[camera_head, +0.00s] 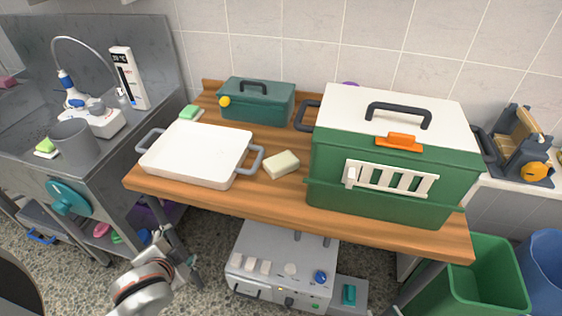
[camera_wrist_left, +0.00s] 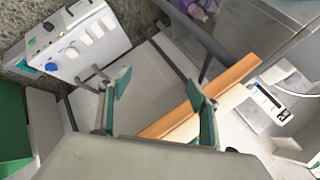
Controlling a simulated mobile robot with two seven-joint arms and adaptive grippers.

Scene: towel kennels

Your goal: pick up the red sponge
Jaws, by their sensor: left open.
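A pinkish-red block (camera_head: 7,82), possibly the red sponge, is at the far left edge by the steel sink, partly cut off by the frame. A pink item (camera_head: 101,229) also lies low under the sink; I cannot tell what it is. My right gripper is not in view.
The wooden table (camera_head: 235,205) holds a white tray (camera_head: 197,152), a cream sponge (camera_head: 281,164), a green sponge (camera_head: 189,112), a teal toolbox (camera_head: 257,101) and a green kennel (camera_head: 335,165). A grey box (camera_head: 285,262) stands under the table. A green bin (camera_head: 485,280) is at right.

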